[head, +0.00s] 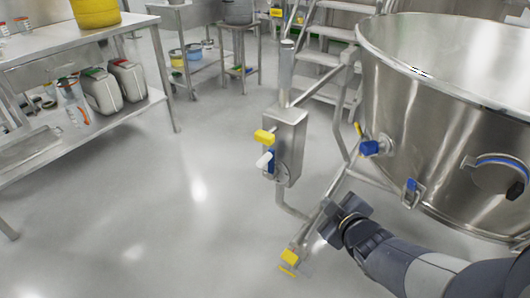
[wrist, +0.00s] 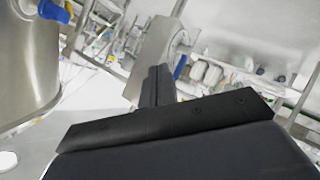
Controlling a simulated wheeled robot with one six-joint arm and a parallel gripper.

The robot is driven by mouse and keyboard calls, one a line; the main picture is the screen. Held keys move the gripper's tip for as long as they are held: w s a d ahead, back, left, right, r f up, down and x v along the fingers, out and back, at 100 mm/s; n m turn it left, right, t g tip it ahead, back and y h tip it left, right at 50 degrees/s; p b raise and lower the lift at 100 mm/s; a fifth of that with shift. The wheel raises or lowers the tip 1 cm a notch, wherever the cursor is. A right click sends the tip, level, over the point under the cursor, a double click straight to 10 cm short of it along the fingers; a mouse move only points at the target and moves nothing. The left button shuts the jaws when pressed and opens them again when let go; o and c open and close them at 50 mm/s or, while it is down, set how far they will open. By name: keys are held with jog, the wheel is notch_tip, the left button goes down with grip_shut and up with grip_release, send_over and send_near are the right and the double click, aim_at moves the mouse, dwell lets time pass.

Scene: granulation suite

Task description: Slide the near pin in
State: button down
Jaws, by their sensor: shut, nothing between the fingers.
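No part is marked as the near pin, so I cannot tell which one it is. A blue knob (head: 369,148) sticks out of the steel bowl's (head: 440,120) left side; a blue knob also shows at the top left of the wrist view (wrist: 54,11). A smaller blue-topped fitting (head: 411,186) sits lower on the bowl. A steel box (head: 291,140) on a post carries a yellow knob (head: 264,136) and a white knob (head: 264,160). My gripper (head: 335,212) is shut and empty, low between box and bowl. Its closed fingers (wrist: 157,87) point toward a steel part in the wrist view.
A slanted frame leg with a yellow-marked foot (head: 290,257) stands close by my gripper. Steel steps (head: 325,60) rise behind the post. A bench with a lower shelf (head: 85,135) stands at the left. The floor (head: 180,220) between is clear.

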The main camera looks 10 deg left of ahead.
aim_at(272, 141)
jog(key=a+r+n+y+b, duration=0.2)
jog(key=a+r+n+y, duration=0.8)
jog(key=n, duration=0.5)
jog(key=w+a+f+b, duration=0.2)
jog(key=w+a, duration=0.5)
jog(key=w, duration=0.2)
jog(key=shift+w+f+g+h, duration=0.2)
jog(key=shift+g+h, duration=0.1)
jog(key=shift+w+d+r, duration=0.1)
jog(key=shift+w+d, duration=0.2)
jog(key=shift+w, duration=0.4)
jog(key=shift+w+d, duration=0.3)
jog(key=shift+w, duration=0.4)
